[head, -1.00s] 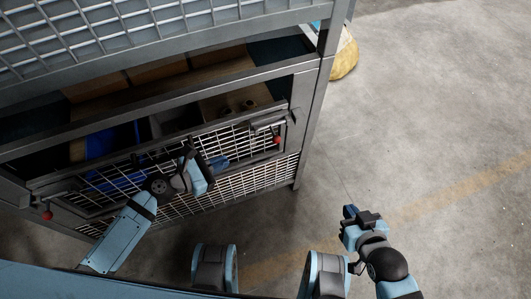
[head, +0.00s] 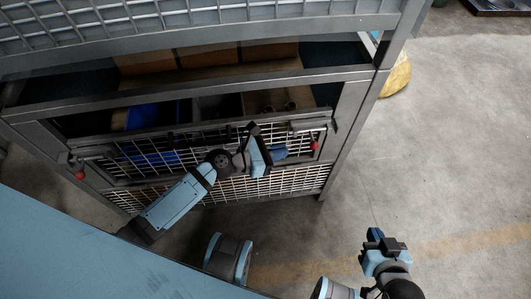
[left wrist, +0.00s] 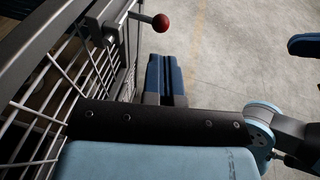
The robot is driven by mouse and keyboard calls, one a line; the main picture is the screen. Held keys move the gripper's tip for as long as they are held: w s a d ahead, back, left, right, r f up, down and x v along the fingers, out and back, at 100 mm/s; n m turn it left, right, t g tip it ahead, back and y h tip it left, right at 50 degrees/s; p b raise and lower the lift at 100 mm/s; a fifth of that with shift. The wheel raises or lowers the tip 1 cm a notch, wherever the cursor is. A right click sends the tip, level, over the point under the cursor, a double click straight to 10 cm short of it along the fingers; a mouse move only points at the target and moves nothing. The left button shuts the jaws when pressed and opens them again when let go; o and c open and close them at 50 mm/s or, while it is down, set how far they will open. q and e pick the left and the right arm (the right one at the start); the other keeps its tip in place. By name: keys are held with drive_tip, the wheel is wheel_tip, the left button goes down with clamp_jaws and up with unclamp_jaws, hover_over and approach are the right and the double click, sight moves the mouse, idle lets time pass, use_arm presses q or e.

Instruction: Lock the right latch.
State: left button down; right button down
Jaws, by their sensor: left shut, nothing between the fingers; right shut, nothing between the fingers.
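The right latch (head: 309,126) is a grey bar with a red knob (head: 315,146) at the right end of the crate's mesh gate (head: 135,158). In the left wrist view the red knob (left wrist: 161,23) sticks out from the gate's edge. My left gripper (head: 281,152) is shut and empty, in front of the mesh and just left of the knob. In the left wrist view its shut blue fingers (left wrist: 166,75) lie below the knob, apart from it in the picture. My right gripper (head: 375,236) is shut and empty over the floor at lower right.
A left latch with a red knob (head: 80,175) sits at the gate's other end. Behind the gate are a blue bin (head: 150,115) and cardboard boxes (head: 205,57). A grey corner post (head: 355,130) stands right of the latch. The floor (head: 465,150) at right is clear.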

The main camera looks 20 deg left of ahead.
use_arm(q)
drive_tip(key=x, duration=0.7)
drive_tip(key=shift+b, duration=0.4)
use_arm(e)
drive_tip(key=shift+w+a+r, duration=0.1)
drive_tip(key=shift+r, duration=0.1)
drive_tip(key=shift+r, duration=0.1)
